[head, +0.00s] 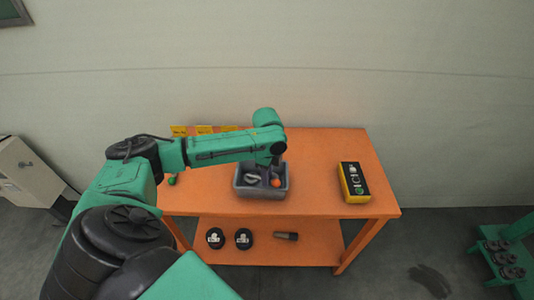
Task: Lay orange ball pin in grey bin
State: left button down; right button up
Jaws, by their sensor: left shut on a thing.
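The grey bin (260,194) stands on the orange table, left of its middle. The orange ball pin (276,183) shows as a small orange ball at the right part of the bin, just below my left gripper (273,168). My left gripper points down over the bin and is shut on the orange ball pin. The fingertips are small and dark here, and I cannot tell whether the pin touches the bin floor. My right gripper is out of view.
A light grey part (252,178) lies in the bin's left part. A yellow-black box (353,182) stands at the right of the orange table (325,160). Yellow labels (204,130) stand at the back. The lower shelf (265,251) holds two black discs and a dark cylinder.

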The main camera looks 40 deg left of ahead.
pick_arm(q)
jog(key=c, duration=0.7)
grip_release()
jog(key=shift+r, duration=0.1)
jog(key=shift+r, duration=0.35)
notch_tip(320, 180, up, 12)
jog(key=shift+r+b, duration=0.25)
jog(key=shift+b, duration=0.65)
